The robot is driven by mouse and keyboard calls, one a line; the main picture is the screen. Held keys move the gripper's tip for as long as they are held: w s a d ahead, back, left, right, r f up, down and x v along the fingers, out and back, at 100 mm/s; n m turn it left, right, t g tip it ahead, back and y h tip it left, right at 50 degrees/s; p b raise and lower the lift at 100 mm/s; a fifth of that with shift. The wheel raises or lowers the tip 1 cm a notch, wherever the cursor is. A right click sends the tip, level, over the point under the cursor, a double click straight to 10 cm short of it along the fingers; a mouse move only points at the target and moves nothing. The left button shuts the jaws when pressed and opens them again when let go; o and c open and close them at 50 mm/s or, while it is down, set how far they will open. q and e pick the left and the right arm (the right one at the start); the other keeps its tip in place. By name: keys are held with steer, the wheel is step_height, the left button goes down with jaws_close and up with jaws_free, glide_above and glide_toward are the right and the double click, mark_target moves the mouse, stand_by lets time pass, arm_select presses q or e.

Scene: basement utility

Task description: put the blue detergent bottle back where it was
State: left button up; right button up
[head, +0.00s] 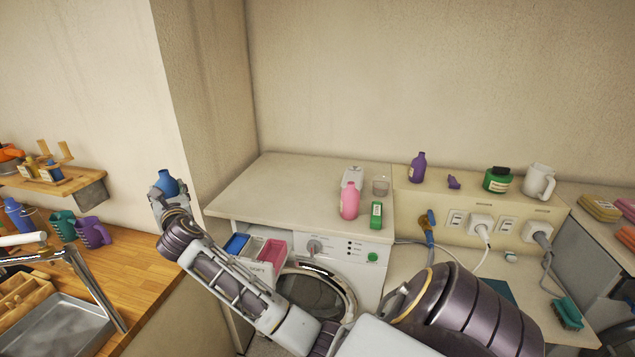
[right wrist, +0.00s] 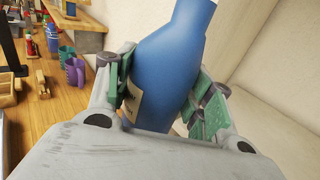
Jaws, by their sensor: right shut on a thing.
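The blue detergent bottle (head: 167,182) is held in my right gripper (head: 166,192), up in the air over the left side, in front of the wall corner. In the right wrist view the blue bottle (right wrist: 168,75) fills the middle, tilted a little, with a pale label low on its side. The green finger pads of my right gripper (right wrist: 162,95) press on both sides of it. The bottle's base is hidden behind the gripper. My left gripper is not in view.
The washing machine counter (head: 270,185) has a pink bottle (head: 349,202), a green box (head: 376,215) and a glass (head: 381,186), with its left part bare. A ledge behind holds a purple bottle (head: 417,168). A wooden counter (head: 140,265) with a sink lies left.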

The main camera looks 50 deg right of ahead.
steer(key=shift+s+a+r+n+t+y+b, duration=0.7)
steer(key=shift+s+a+n+y, duration=1.1)
steer(key=shift+s+a+y, duration=1.6)
steer(key=s+f+b, duration=0.1)
steer(key=s+f, duration=0.5)
steer(key=f, duration=0.7)
steer(key=s+a+f+b, duration=0.1)
steer(key=s+f, duration=0.6)
steer(key=f, duration=0.6)
steer(key=shift+a+h+b, duration=0.3)
steer(key=shift+s, duration=0.1)
steer(key=shift+s+f, duration=0.1)
steer(key=shift+f, duration=0.05)
